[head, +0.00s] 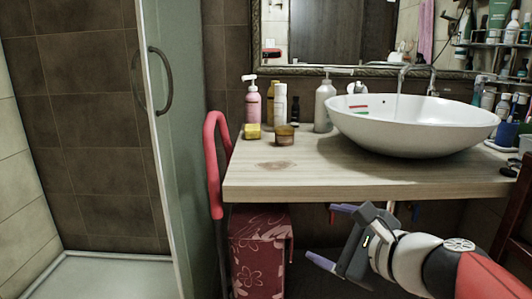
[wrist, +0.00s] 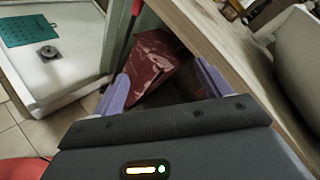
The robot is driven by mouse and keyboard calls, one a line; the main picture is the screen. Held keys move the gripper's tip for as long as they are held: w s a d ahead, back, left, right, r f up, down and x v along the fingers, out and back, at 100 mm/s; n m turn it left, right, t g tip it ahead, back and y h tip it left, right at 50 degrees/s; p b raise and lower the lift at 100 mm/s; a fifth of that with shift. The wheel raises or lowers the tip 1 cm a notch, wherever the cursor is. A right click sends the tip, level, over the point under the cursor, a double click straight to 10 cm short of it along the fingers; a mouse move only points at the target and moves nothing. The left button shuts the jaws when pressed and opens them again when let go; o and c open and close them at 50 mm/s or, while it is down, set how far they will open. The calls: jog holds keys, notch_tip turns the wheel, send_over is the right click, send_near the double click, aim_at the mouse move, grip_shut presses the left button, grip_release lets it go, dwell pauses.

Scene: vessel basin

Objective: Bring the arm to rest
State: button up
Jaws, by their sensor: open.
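My gripper (head: 332,232) is at the lower right of the head view, in front of and below the front edge of the wooden counter (head: 290,184). Its two purple fingers are spread apart with nothing between them. In the wrist view my gripper (wrist: 163,90) also shows open, with a dark red flowered box (wrist: 155,62) beyond the fingertips. The arm comes in from the lower right corner of the head view. In the head view the red box (head: 258,250) stands under the counter, left of my gripper.
A white vessel basin (head: 415,125) stands on the counter, with bottles and a soap dispenser (head: 252,102) to its left. A red curved handle (head: 213,150) rises at the counter's left end. A glass shower door (head: 185,140) and white shower tray (head: 110,277) are at left.

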jog(key=s+a+f+n+g+h, duration=0.2)
jog(key=s+f+n+g, duration=0.2)
jog(key=s+f+n, duration=0.45)
jog(key=s+d+f+n+g+h, duration=0.2)
jog(key=s+d+f+n+h, duration=0.2)
jog(key=n, duration=0.8)
jog(key=shift+d+f+h, duration=0.2)
jog(key=shift+d+h, duration=0.7)
jog(key=shift+d, duration=0.1)
